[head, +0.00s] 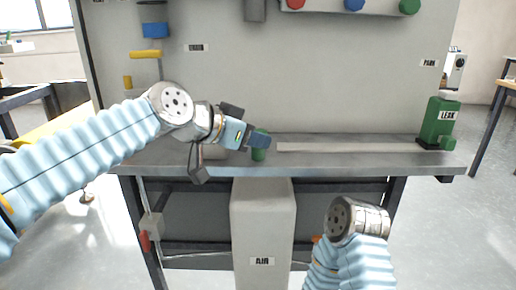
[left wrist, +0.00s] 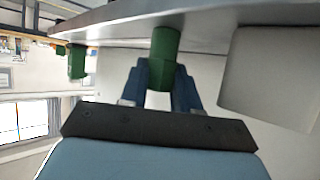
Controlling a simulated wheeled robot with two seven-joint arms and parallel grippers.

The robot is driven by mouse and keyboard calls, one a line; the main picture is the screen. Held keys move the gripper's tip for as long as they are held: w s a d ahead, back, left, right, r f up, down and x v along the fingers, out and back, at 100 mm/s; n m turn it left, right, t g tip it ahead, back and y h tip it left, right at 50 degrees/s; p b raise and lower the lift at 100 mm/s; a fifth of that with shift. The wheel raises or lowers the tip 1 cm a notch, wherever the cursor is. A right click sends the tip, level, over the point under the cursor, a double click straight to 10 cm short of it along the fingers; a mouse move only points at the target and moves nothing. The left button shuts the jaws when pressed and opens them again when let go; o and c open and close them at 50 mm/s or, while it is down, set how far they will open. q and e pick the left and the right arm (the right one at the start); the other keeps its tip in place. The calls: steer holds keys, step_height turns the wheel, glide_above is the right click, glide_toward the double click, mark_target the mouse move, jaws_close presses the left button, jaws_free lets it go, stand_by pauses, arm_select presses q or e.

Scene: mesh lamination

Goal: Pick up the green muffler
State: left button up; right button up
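The green muffler (head: 260,154) is a small green cylinder standing upright at the front left of the bench top. In the left wrist view the muffler (left wrist: 165,45) is in the middle, against the bench edge. My left gripper (head: 259,141) is at the muffler, its dark blue fingers covering part of it in the head view. In the left wrist view the fingers (left wrist: 160,85) are parted, one on each side of the muffler. Whether they press on it cannot be told. My right arm shows at the lower right, but its gripper is out of sight.
The grey bench (head: 350,157) has a tall panel (head: 330,85) behind it. A green LEAK unit (head: 439,122) stands at its right end. A grey AIR column (head: 263,235) stands below the front edge. The bench between muffler and LEAK unit is mostly clear.

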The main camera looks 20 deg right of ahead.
arm_select(q)
jaws_close()
